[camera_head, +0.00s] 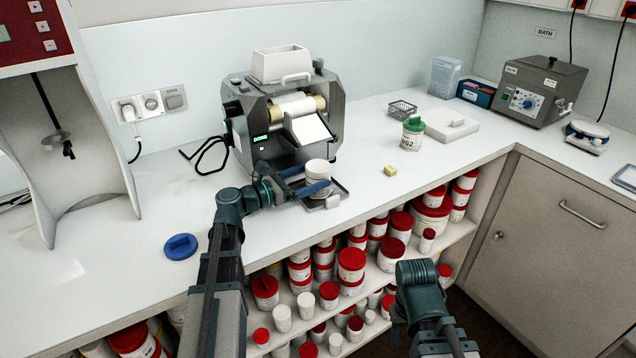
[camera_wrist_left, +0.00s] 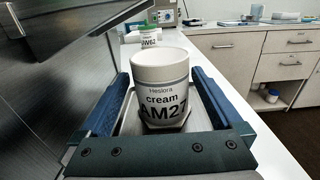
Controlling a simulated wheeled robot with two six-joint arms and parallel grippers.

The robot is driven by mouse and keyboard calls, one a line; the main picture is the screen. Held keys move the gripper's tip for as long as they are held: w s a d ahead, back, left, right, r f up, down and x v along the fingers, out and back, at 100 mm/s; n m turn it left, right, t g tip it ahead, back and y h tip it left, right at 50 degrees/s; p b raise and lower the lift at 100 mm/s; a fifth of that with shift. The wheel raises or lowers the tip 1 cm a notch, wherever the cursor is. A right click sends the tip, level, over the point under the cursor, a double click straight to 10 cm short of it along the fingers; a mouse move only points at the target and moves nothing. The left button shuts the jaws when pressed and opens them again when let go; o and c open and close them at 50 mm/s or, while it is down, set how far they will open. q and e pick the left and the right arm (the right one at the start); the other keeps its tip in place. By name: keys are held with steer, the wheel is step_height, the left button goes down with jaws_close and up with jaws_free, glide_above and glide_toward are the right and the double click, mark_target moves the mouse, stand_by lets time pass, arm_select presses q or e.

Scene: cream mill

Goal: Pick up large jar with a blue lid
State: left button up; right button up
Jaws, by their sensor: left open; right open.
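A white jar (camera_head: 317,170) stands upright at the front of the mill, over a small grey tray (camera_head: 341,190). In the left wrist view the jar (camera_wrist_left: 160,88) is labelled "cream AM27" and has no blue lid on it. A round blue lid (camera_head: 181,246) lies by itself on the counter at the left. My left gripper (camera_head: 306,180) is open, its blue fingers on either side of the jar; in the left wrist view a gap shows beside each finger. My right arm shows at the lower right, but its gripper is not visible.
The grey mill (camera_head: 285,118) stands close behind the jar. A green-lidded jar (camera_head: 412,134) and a small yellowish block (camera_head: 390,171) are to the right. Shelves below the counter hold many red-lidded jars (camera_head: 351,262). The counter around the blue lid is clear.

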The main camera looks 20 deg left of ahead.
mark_target(328, 171)
arm_select(q)
steer(key=x, duration=0.5)
steer(key=shift+d, duration=0.15)
steer(key=shift+c, duration=0.3)
steer(key=c, duration=1.1)
steer(key=shift+o, duration=0.2)
